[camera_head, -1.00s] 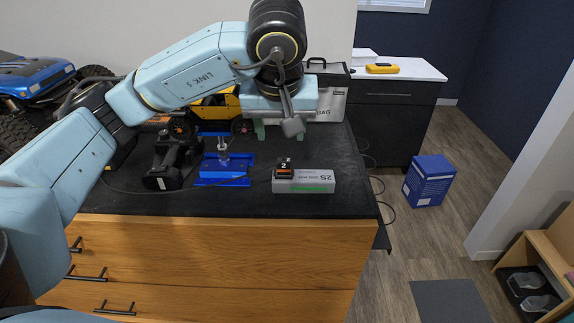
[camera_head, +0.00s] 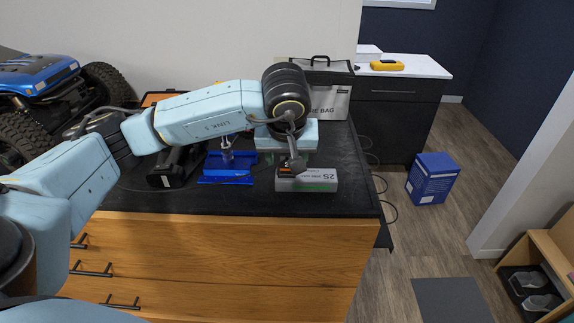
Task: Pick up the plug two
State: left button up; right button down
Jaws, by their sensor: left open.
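Plug two, a small black and orange piece (camera_head: 286,172), sits on the left end of a grey box marked 25 (camera_head: 318,180) on the black tabletop. Its numbered top is mostly hidden by a dark bracket on my left wrist. My left gripper (camera_head: 287,157) is over the back of the grey box, close behind and above the plug. It is open; its pale green fingers show only in part below the light blue gripper body. I cannot tell whether a finger touches the plug. My right gripper is not in view.
A blue stand (camera_head: 228,175) and a black tool (camera_head: 168,172) lie left of the grey box. A grey and black bag (camera_head: 330,95) stands behind. A blue truck (camera_head: 38,75) is at the far left. The tabletop's right end is clear.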

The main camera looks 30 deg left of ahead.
pick_arm(q)
jog(key=c, duration=1)
